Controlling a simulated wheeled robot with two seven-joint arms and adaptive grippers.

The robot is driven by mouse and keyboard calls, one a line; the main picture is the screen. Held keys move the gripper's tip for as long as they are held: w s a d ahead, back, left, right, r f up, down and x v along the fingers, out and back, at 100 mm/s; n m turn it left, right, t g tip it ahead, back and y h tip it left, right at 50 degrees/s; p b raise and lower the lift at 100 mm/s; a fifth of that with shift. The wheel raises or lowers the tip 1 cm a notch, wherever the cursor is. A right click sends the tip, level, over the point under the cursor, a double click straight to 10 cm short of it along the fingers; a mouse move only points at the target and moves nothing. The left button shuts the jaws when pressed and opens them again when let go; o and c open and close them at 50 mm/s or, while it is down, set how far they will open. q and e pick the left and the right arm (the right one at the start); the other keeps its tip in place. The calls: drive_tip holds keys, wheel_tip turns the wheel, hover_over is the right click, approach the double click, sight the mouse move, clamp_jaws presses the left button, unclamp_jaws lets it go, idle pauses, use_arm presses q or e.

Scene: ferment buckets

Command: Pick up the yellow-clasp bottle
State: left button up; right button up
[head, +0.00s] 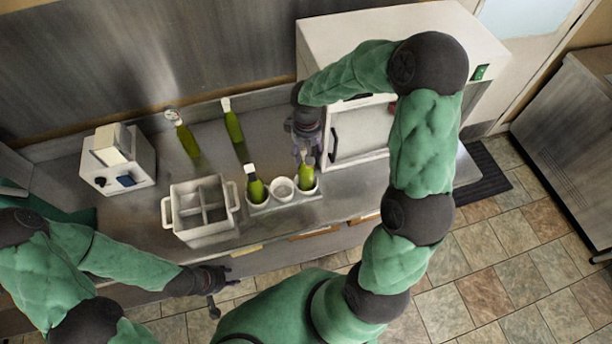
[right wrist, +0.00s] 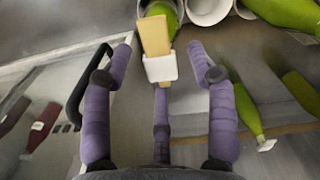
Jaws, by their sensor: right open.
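A green bottle (head: 306,178) stands in the right-hand cup of a white holder, and my right gripper (head: 303,152) is just above it. In the right wrist view its green body (right wrist: 162,10) is at the top edge, with a yellowish clasp strip (right wrist: 154,36) and a white cap piece facing me. My right gripper (right wrist: 160,52) is open, with its purple fingers on either side of the bottle's top; I see gaps at both sides. My left gripper (head: 226,285) is open and empty, low in front of the counter.
The white holder (head: 284,207) also has an empty middle cup (head: 283,188) and another green bottle (head: 256,190). Two green bottles (head: 187,140) (head: 235,131) stand behind. A divided white crate (head: 203,238), a white device (head: 118,172) and a cabinet (head: 358,138) flank them.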

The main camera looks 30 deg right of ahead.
sight(306, 173)
drive_tip(key=shift+a+f, duration=0.1)
drive_tip(key=shift+f, duration=1.9)
drive_tip(key=shift+r, duration=0.1)
clamp_jaws()
